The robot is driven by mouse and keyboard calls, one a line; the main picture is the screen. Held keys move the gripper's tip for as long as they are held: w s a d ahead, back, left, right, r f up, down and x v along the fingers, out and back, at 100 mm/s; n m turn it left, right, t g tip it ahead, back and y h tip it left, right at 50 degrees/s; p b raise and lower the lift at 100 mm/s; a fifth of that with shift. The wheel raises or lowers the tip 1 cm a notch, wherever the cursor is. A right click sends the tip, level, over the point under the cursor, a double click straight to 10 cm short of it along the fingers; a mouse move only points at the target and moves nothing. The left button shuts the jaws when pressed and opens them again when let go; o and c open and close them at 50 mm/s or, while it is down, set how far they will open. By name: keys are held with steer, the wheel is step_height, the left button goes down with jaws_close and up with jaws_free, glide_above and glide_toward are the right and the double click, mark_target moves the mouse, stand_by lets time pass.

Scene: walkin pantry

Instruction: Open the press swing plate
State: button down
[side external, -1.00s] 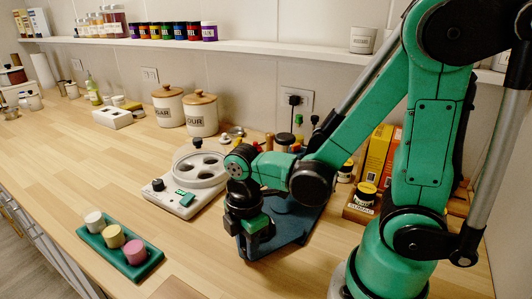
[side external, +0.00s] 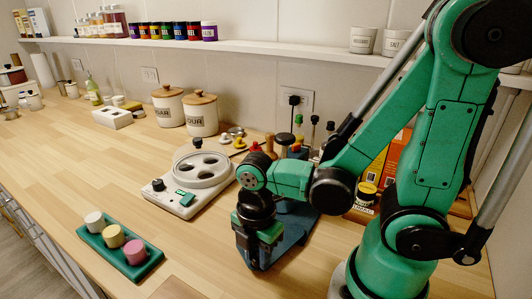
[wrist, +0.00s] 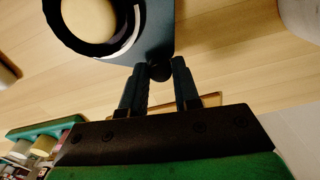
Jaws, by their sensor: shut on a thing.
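The dark blue press plate (side external: 292,222) lies low over the counter in the side view, partly hidden behind my wrist. In the wrist view the plate (wrist: 160,35) fills the top middle, with a black ring (wrist: 68,35) around a pale round opening at its left. A small dark round knob (wrist: 160,72) sits at the plate's near edge. My gripper (wrist: 158,88) has its fingertips on either side of this knob and is shut on it. In the side view my gripper (side external: 257,255) points down at the plate's front end, its fingertips mostly hidden.
A teal tray (side external: 148,272) with white, yellow and pink cylinders stands front left. A white round-topped device (side external: 175,205) stands left of my gripper. Jars (side external: 199,115), small bottles and orange boxes (side external: 388,160) stand behind. Bare counter lies between tray and plate.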

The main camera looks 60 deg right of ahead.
steer(key=c, duration=0.6)
jaws_free()
steer(key=shift+c, duration=0.2)
steer(key=shift+r, duration=0.1)
steer(key=shift+r, duration=2.7)
steer(key=shift+w+d+r+m+t, duration=0.15)
steer(key=shift+w+m+t, duration=0.15)
steer(key=shift+m, duration=0.4)
steer(key=w+d+r+m+t, duration=0.3)
steer(key=w+m+t, duration=0.3)
steer(key=m, duration=0.9)
steer(key=shift+r+t, duration=0.3)
steer(key=shift+r, duration=0.55)
